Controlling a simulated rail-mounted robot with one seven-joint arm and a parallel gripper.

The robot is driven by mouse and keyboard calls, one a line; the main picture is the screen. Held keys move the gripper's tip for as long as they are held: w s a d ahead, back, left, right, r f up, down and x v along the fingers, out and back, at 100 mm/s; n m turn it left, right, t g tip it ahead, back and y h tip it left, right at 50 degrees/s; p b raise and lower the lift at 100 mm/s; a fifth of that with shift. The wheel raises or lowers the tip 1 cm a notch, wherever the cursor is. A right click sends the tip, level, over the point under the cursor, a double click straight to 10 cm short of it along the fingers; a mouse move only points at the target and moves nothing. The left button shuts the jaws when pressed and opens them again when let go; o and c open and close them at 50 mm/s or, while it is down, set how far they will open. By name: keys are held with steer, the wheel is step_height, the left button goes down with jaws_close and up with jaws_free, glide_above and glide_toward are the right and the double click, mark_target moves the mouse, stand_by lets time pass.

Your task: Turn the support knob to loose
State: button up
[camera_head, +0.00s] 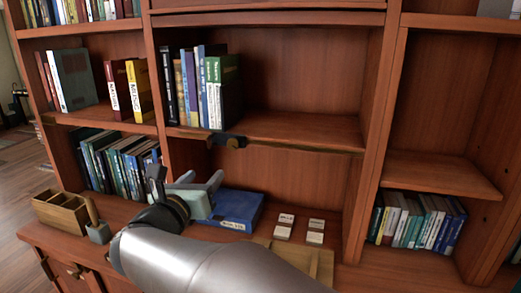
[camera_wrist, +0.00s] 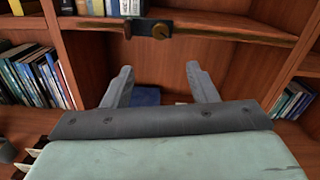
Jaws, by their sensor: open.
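The support knob (camera_wrist: 160,30) is a small round brass-coloured knob on a dark bracket (camera_wrist: 137,28) under the front edge of the middle shelf. In the head view, the knob (camera_head: 232,142) shows small, below and to the right of a row of upright books. Its exact turn setting is too small to read. My gripper (camera_wrist: 160,70) is open and empty, its two grey fingers spread apart and pointing toward the shelf. In the head view, my gripper (camera_head: 203,180) is below and left of the knob, apart from it.
The middle shelf edge (camera_head: 290,130) runs above my gripper. A blue book (camera_head: 240,207) lies flat on the counter behind my gripper. Several small labelled cards (camera_head: 315,238) lie to its right. A wooden divided box (camera_head: 62,215) stands at the left. The shelf right of the books is empty.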

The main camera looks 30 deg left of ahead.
mark_target(232, 146)
steer(key=shift+m, duration=0.4)
steer(key=p+x, duration=0.5)
steer(key=x, duration=1.1)
steer(key=shift+w+a+p, duration=0.1)
steer(key=shift+w+p, duration=0.2)
steer(key=shift+p, duration=0.1)
steer(key=shift+f, duration=0.1)
steer(key=c, duration=1)
